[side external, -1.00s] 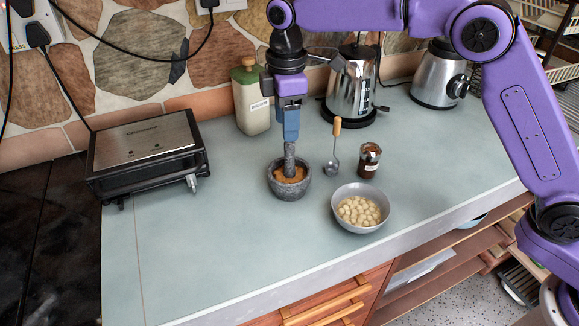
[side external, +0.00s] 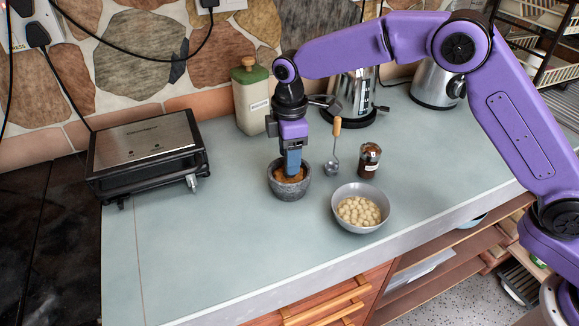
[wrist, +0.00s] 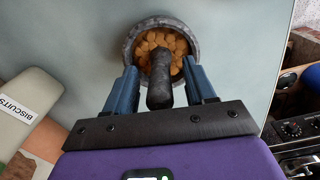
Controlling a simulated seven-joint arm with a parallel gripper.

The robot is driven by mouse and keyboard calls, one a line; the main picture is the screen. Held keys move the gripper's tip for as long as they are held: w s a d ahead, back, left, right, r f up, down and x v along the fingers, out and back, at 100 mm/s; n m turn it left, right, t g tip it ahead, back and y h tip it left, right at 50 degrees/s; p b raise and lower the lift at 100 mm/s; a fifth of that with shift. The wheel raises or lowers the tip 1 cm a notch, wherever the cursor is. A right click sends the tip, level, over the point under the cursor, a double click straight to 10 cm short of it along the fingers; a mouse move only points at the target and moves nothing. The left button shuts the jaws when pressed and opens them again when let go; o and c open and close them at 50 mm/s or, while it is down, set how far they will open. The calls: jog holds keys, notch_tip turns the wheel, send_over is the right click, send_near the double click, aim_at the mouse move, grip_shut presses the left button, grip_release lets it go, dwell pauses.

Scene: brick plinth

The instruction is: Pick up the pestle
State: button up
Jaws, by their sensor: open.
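The dark stone pestle (wrist: 159,82) stands in the grey stone mortar (side external: 289,189), among orange-brown pieces. In the wrist view, the mortar (wrist: 131,40) is at top centre. My gripper (wrist: 161,78) is open, with one blue finger on each side of the pestle and a visible gap to each. In the side view, my gripper (side external: 291,174) is low over the mortar, and its fingers hide most of the pestle.
A grey bowl (side external: 345,218) of pale round pieces stands to the right of the mortar. A small jar (side external: 369,160) and a wooden-handled spoon (side external: 335,150) are behind it. A biscuit canister (side external: 250,100) stands behind the mortar. A grill (side external: 148,152) is at left; the front counter is clear.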

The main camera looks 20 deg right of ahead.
grip_shut()
jog(key=shift+r, duration=0.15)
